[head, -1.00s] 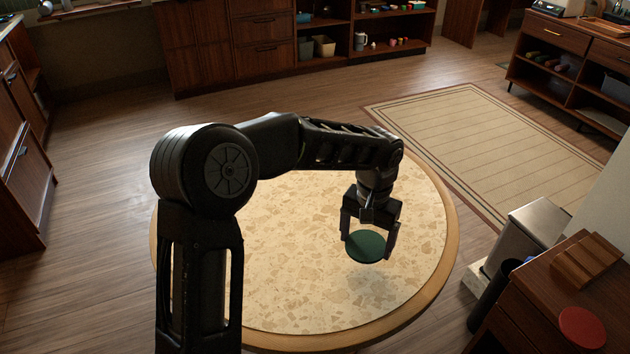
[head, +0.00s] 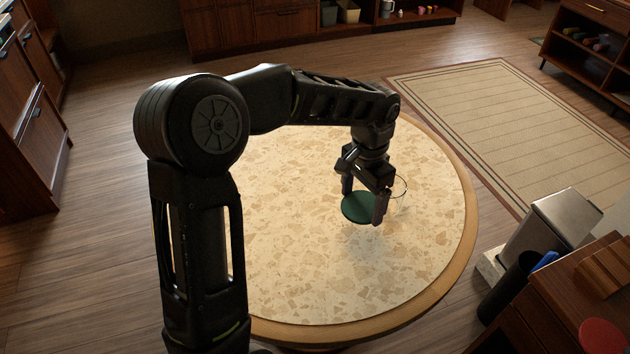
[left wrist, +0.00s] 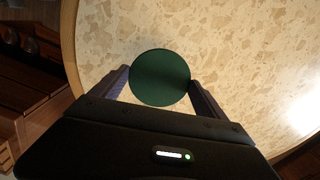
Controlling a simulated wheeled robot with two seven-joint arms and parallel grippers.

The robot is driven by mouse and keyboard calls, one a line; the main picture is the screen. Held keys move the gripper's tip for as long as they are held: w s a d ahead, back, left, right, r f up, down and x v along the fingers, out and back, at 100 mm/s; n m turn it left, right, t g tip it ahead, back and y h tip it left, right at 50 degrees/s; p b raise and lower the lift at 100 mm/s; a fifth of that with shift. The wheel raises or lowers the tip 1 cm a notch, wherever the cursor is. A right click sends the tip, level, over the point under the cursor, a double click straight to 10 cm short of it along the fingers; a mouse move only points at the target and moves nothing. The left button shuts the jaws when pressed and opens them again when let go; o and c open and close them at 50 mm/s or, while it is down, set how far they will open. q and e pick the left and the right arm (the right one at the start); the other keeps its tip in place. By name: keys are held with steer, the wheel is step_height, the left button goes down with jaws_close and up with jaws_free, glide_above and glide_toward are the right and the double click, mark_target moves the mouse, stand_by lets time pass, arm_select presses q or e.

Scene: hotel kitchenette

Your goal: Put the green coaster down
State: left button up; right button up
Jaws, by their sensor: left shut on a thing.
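The green coaster (head: 358,207) is a dark green disc held between the two fingers of my left gripper (head: 363,196). The gripper points down over the round table (head: 290,280), which has a pale speckled top and a wooden rim. In the left wrist view the coaster (left wrist: 160,77) sits between the fingertips of the left gripper (left wrist: 158,88), with the table top behind it. The coaster is close above the table; I cannot tell if it touches. My right gripper is not in view.
The table top around the coaster is bare. At right stand a metal bin (head: 565,217), a dark cylinder with a blue item (head: 515,285), and a wooden cabinet bearing a red disc (head: 602,336). A striped rug (head: 510,120) lies beyond the table.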

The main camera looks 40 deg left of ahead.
arm_select(q)
steer(key=s+a+m+b, duration=0.2)
steer(key=s+a+m, duration=0.5)
steer(key=a+m, duration=0.1)
steer(key=shift+s+m, duration=0.4)
steer(key=shift+m, duration=0.4)
steer(key=shift+f, duration=0.1)
glide_above(312, 243)
steer(key=shift+a+f+b, duration=0.15)
steer(key=shift+f+b, duration=0.2)
steer(key=shift+f, duration=2.8)
steer(key=shift+f, duration=0.1)
steer(key=shift+f, duration=1.8)
